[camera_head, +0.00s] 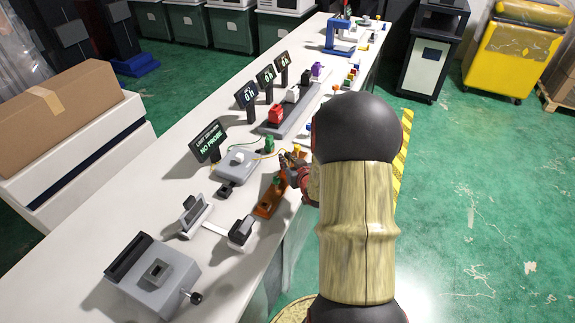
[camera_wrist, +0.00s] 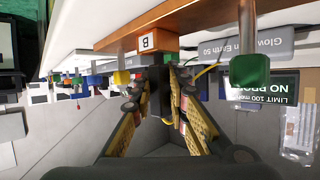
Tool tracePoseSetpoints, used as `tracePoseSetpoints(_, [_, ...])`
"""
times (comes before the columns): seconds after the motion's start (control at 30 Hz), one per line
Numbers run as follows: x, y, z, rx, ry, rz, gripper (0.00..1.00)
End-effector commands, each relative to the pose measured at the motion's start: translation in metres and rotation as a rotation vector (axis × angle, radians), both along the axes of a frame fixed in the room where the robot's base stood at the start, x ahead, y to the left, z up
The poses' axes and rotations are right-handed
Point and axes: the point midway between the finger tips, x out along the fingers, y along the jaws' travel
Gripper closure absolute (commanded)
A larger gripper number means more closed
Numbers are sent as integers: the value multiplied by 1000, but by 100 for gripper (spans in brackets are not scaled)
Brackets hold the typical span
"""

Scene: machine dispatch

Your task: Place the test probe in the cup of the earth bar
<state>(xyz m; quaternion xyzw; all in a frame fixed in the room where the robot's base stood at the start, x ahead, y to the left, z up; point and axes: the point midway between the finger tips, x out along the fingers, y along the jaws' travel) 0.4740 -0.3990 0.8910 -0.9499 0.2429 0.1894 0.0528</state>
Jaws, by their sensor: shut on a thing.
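My gripper (camera_wrist: 160,85) is shut on the test probe (camera_wrist: 157,78), a small dark piece between the fingertips in the wrist view. A yellow cable shows beside it. The earth bar (camera_head: 266,207) is an orange-brown strip near the bench edge in the head view, just left of and below my gripper (camera_head: 290,163). In the wrist view, which is upside down, the bar (camera_wrist: 195,15) runs along the top. An orange block marked B (camera_wrist: 150,42) on it is just beyond the fingertips. I cannot tell whether the probe touches it; the cup's opening is hidden.
A grey tester box (camera_head: 238,163) and a display reading NO PROBE (camera_head: 208,141) stand left of my gripper. A green piece (camera_wrist: 250,72) is close right in the wrist view. A grey clamp device (camera_head: 155,278) stands on the near bench; several coloured parts stand farther back.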

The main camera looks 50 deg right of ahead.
Motion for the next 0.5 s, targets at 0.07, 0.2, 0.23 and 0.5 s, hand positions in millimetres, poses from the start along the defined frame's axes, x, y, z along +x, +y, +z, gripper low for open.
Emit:
tracePoseSetpoints(0.07, [1, -1, -5, -2, -2, 0, 100])
tracePoseSetpoints(0.2, [1, -1, -3, -4, -3, 1, 100])
tracePoseSetpoints(0.23, [0, -1, -3, -4, -3, 1, 100])
tracePoseSetpoints(0.5, [0, 0, -7, -2, -2, 0, 80])
